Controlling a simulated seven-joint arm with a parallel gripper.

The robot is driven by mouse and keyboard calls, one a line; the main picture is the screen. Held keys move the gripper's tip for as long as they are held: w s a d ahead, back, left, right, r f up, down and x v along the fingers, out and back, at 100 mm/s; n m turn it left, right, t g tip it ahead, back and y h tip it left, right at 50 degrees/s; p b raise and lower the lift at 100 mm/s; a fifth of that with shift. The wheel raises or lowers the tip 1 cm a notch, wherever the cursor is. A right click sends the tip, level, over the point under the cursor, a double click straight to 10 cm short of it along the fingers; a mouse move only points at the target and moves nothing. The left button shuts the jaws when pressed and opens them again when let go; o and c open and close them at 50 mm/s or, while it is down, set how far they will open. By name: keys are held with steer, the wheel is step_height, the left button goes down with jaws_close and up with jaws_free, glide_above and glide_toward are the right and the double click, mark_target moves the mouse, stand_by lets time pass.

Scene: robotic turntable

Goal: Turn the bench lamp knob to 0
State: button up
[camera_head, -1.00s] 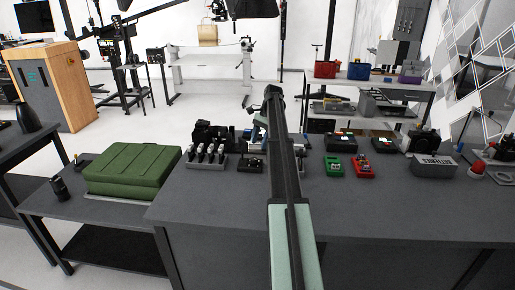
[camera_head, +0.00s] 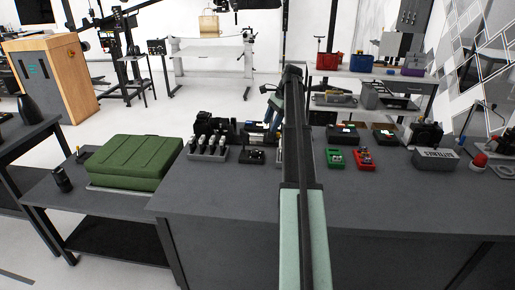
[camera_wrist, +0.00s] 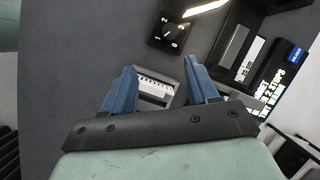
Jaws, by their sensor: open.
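The bench lamp knob (camera_wrist: 177,30) is a black dial with white markings on a dark box, near the top of the wrist view. A bright strip (camera_wrist: 205,8) glows just above it. I cannot read the dial's setting surely. My gripper (camera_wrist: 160,66) has two blue fingers spread apart with nothing held between them. The knob lies beyond the fingertips, apart from them. In the head view a blue finger (camera_head: 272,112) shows left of my arm, which hides part of the bench. I cannot pick out the knob there for certain.
A pale slotted part (camera_wrist: 155,90) shows between the fingers. A dark tray with a white label (camera_wrist: 248,62) lies right of the knob. The dark bench (camera_head: 230,195) is clear in front; a green case (camera_head: 135,163) lies left, and green and red boxes (camera_head: 362,158) right.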

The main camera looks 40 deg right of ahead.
mark_target(256, 150)
steer(key=w+a+f+m, duration=0.1)
steer(key=f, duration=0.3)
steer(key=w+a+f+m, duration=0.1)
steer(key=a+f, duration=0.1)
steer(key=f, duration=0.2)
steer(key=w+a+f+m, duration=0.1)
steer(key=w+f+m, duration=0.1)
steer(key=f, duration=0.3)
steer(key=shift+a+t, duration=0.15)
steer(key=shift+t, duration=0.25)
steer(key=shift+r, duration=0.1)
steer(key=c, duration=1)
steer(key=shift+c, duration=0.2)
